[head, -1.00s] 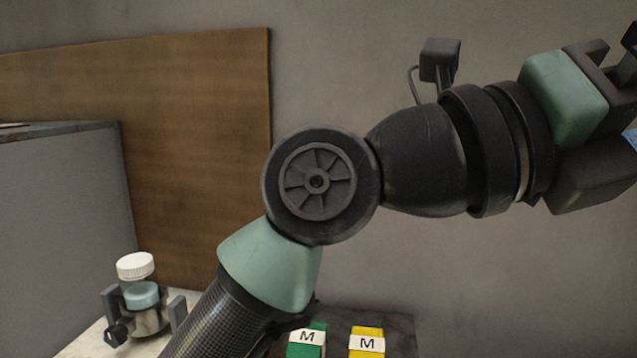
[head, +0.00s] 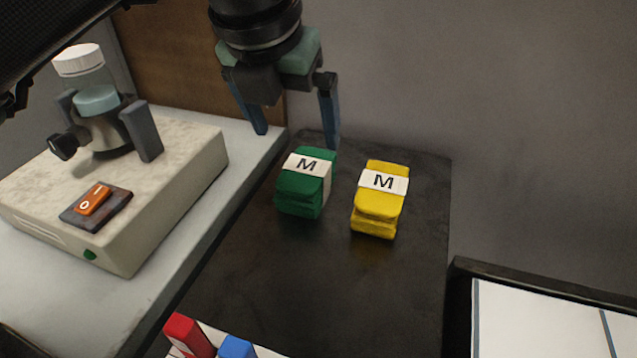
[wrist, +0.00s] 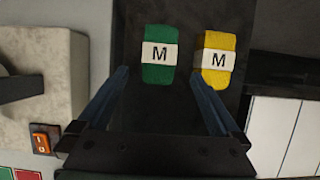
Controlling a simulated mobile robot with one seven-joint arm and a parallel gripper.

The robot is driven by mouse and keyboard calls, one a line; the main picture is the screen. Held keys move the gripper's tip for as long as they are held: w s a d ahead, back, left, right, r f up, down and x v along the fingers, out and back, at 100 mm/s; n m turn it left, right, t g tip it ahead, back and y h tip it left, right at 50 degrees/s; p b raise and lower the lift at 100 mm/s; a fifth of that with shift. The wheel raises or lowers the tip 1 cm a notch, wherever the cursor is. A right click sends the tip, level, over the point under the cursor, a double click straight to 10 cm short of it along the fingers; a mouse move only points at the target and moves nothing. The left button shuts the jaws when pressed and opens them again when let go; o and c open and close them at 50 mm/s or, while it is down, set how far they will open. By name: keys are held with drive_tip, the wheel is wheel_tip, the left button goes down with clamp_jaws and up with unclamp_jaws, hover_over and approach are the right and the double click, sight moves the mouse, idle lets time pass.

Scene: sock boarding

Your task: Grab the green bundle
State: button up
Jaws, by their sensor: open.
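The green bundle (head: 300,197) is a folded stack with a white band marked M, standing on a dark mat (head: 290,275). It also shows in the wrist view (wrist: 158,72), in the upper middle, between the lines of the two fingers. My gripper (head: 302,140) is open and empty, pointing down, with its blue fingers above and behind the green bundle in the head view. It also shows in the wrist view (wrist: 163,80). No contact with the bundle is visible.
A yellow bundle (head: 378,212) with an M band stands just right of the green one. A beige machine (head: 170,190) with an orange switch (head: 93,200) is at left. A dark-edged tray (head: 540,283) is at lower right. Red (head: 188,336) and blue (head: 236,347) pieces show at the bottom.

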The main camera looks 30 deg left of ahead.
sight(304, 170)
drive_tip(key=b+x, duration=0.1)
drive_tip(key=x, duration=0.6)
drive_tip(key=shift+f+b, duration=0.15)
drive_tip(key=shift+b, duration=0.2)
drive_tip(key=b+x, duration=0.2)
drive_tip(key=x, duration=0.2)
drive_tip(key=shift+f, duration=0.4)
drive_tip(key=shift+w+f, duration=0.15)
drive_tip(key=shift+f, duration=0.05)
drive_tip(key=shift+f, duration=0.25)
drive_tip(key=shift+c, duration=0.3)
drive_tip(key=c, duration=1.3)
